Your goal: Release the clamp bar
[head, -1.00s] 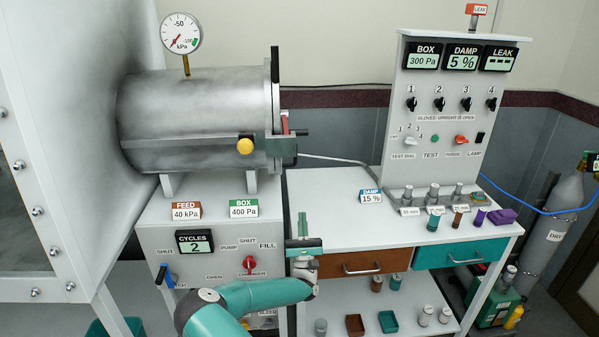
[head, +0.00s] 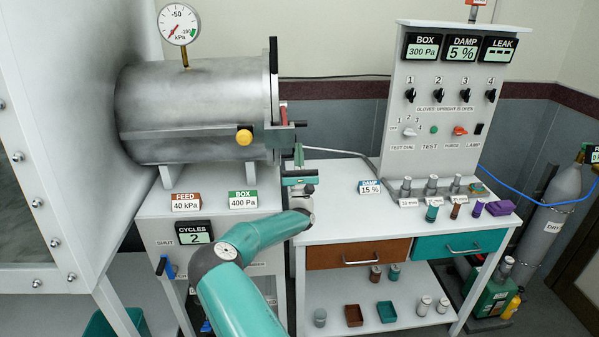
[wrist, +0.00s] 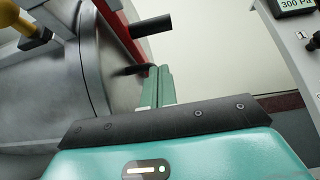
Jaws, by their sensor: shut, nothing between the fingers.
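The steel cylinder (head: 190,95) has a door plate at its right end. A dark grey-green clamp piece (head: 283,138) crosses this end, with a short dark handle (head: 300,124) sticking out right. The handle also shows in the wrist view (wrist: 152,25). I cannot tell exactly which part is the clamp bar. A yellow knob (head: 244,137) sits left of the clamp piece. My gripper (head: 299,152) is shut and empty, fingers pointing up, just below and right of the clamp piece. In the wrist view my gripper (wrist: 158,75) has its fingertips near a dark rod (wrist: 133,70); contact is unclear.
A pressure gauge (head: 179,24) stands on the cylinder. Right of my gripper is a white bench (head: 340,215) with a damp label (head: 370,187), small jars and an instrument panel (head: 450,115). A cabinet with feed and box labels (head: 185,202) is below the cylinder.

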